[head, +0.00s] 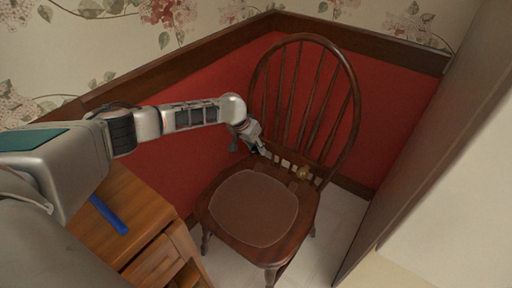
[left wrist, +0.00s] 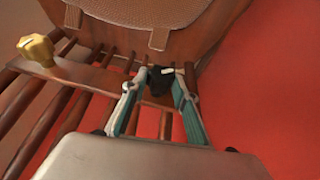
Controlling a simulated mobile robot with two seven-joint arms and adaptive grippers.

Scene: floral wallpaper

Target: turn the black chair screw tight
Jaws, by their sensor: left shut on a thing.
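The wooden chair (head: 295,220) stands in the corner, with a spindle back and a brown seat pad (head: 252,208). My left gripper (head: 262,148) is at the left side of the chair's back, low down near the rail. In the left wrist view its two fingers are shut on the black chair screw (left wrist: 157,82), which has a small white mark on it. The screw sits at the crosspiece among the spindles. In the head view the gripper hides the screw. A gold knob (head: 303,172) is on the same rail further right; it also shows in the left wrist view (left wrist: 36,50).
A wooden cabinet (head: 150,245) with a blue bar (head: 108,215) on top stands left of the chair. Red panelling (head: 190,155) is close behind the chair. A tall brown panel (head: 425,150) stands at the right. Some pale floor is free right of the chair.

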